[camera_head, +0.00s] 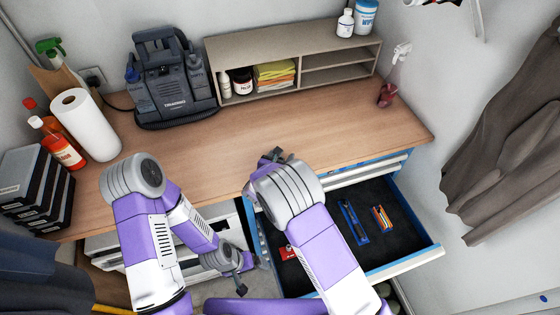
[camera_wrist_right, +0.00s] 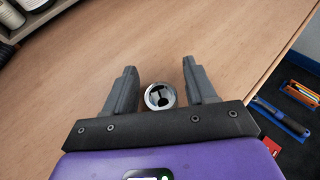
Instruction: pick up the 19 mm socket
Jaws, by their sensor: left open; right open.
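The socket (camera_wrist_right: 160,96) is a small shiny metal cylinder, seen in the right wrist view with its open end facing the camera. It appears to be on the wooden worktop, between the two fingers of my right gripper (camera_wrist_right: 161,88), with a gap on each side. My right gripper (camera_head: 272,156) is open at the worktop's front edge in the head view, where the socket is hidden from sight. My left gripper (camera_head: 240,264) is open and empty, low in front of the cabinet and left of the open drawer. The size marking on the socket cannot be read.
The worktop (camera_head: 200,148) is clear around the middle. A shelf unit (camera_head: 325,88), a dark machine (camera_head: 170,85) and a paper roll (camera_head: 86,124) stand further back.

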